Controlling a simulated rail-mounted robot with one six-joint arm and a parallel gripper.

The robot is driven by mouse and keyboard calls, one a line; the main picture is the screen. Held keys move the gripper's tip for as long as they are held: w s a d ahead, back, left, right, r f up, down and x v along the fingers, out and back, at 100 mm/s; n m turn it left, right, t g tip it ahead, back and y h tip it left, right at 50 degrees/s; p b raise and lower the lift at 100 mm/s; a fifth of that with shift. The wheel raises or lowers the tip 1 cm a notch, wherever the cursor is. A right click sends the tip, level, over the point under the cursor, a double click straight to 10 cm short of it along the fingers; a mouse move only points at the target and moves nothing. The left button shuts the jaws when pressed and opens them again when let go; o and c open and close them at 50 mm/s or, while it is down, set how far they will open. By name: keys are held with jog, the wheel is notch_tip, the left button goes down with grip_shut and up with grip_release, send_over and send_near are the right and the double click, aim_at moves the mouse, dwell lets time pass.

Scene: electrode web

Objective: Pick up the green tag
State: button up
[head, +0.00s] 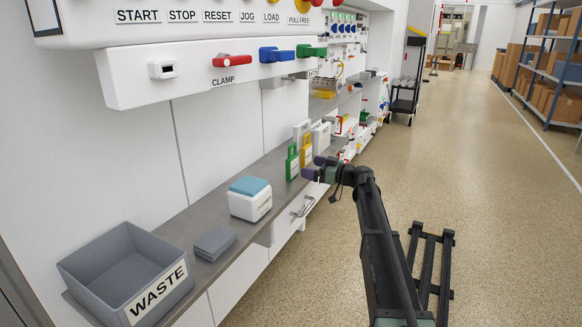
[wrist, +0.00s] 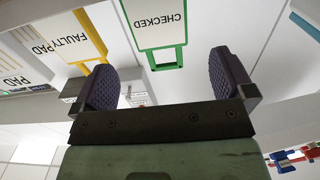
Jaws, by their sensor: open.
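The green tag (head: 292,161) stands upright on the grey ledge in the head view, left of my gripper (head: 314,168). In the wrist view the green tag (wrist: 182,58) has a white label reading CHECKED, seen upside down. It lies beyond the fingertips, near the middle of the opening between them. My gripper (wrist: 168,78) is open, with its two dark ribbed fingers apart and nothing between them. The tag appears apart from both fingers.
A cleaning block (head: 250,203), grey pads (head: 215,242) and a WASTE bin (head: 72,274) are along the ledge (head: 190,222). A panel with levers overhangs the ledge.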

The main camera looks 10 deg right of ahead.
aim_at(295, 163)
jog(key=x, duration=0.8)
jog(key=shift+w+a+f, duration=0.15)
jog(key=shift+w+a, duration=0.05)
jog(key=shift+a, duration=0.05)
jog(key=c, duration=1)
notch_tip(295, 163, up, 20)
jog(key=p, duration=1.9)
jog(key=shift+p, duration=0.4)
